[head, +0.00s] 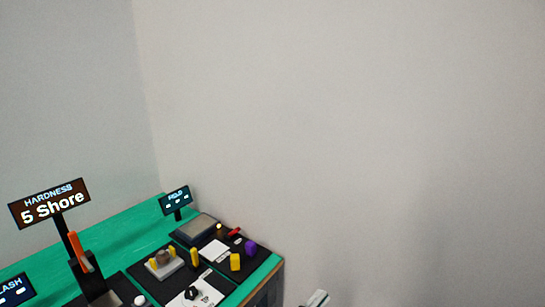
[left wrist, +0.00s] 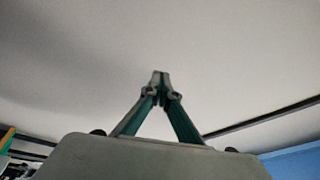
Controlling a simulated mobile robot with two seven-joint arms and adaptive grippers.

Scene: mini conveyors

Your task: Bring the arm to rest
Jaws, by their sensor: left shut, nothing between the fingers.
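My left gripper (left wrist: 160,78) shows in the left wrist view with its two fingers meeting at the tips. It is shut and empty, and the pale ceiling is behind it. In the head view only a small grey piece of it (head: 318,298) shows at the bottom edge, right of the bench and apart from it. The rest of the left arm is hidden below the picture. My right gripper is in neither view.
A green bench (head: 125,232) stands at the lower left of the head view. It carries a "HARDNESS 5 Shore" sign (head: 50,204), a small "HOLD" display (head: 175,200), yellow pieces (head: 235,262) and a purple piece (head: 251,247). Bare wall fills the right side.

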